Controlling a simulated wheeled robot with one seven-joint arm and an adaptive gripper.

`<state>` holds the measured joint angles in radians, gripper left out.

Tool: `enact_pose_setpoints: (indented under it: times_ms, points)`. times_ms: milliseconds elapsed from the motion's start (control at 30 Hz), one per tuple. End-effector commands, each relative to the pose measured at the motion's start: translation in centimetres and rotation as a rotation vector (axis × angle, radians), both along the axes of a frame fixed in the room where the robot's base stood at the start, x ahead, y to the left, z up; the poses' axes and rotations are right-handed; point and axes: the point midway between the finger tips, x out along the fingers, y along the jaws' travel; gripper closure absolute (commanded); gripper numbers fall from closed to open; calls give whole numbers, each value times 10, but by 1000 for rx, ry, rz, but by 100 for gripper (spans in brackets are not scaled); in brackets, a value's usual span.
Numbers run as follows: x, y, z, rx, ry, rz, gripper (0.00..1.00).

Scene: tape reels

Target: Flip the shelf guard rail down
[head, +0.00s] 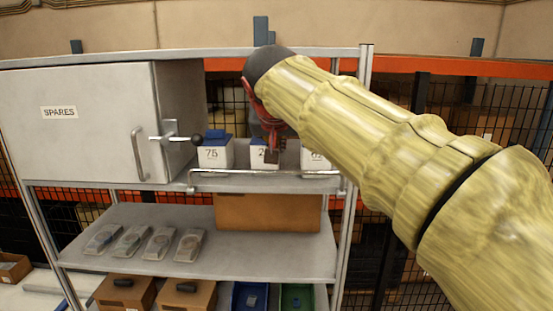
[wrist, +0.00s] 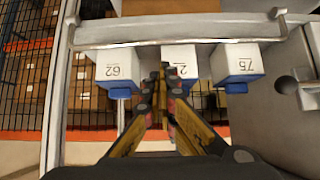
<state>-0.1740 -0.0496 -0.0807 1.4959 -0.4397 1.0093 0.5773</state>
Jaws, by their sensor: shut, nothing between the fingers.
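The shelf guard rail (head: 265,172) is a thin metal bar along the front of the upper shelf. It stands up above the shelf edge, with bent ends at left and right. It also shows in the wrist view (wrist: 205,41), where the scene looks upside down. My gripper (head: 271,156) is shut and empty, in front of the middle white box (head: 262,155). In the wrist view my gripper's fingertips (wrist: 164,72) are close to the rail, near its middle, and overlap that box. I cannot tell whether they touch either. My arm covers part of the right box in the head view.
White boxes labelled 75 (head: 213,153) and 62 (wrist: 118,66) flank the middle box. A SPARES cabinet (head: 75,130) with a projecting black-knobbed handle (head: 197,140) stands left of the rail. The lower shelf (head: 110,220) holds clear packets and a cardboard box (head: 266,213).

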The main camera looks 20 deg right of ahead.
Motion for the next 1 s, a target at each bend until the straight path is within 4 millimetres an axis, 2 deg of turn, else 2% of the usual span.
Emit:
enact_pose_setpoints:
  times_ms: [367, 800, 1000]
  points:
    - [7, -2, -8, -1, 6, 1, 100]
    - [59, -19, -53, -2, 7, 2, 100]
    - [71, -22, -64, 0, 4, 3, 100]
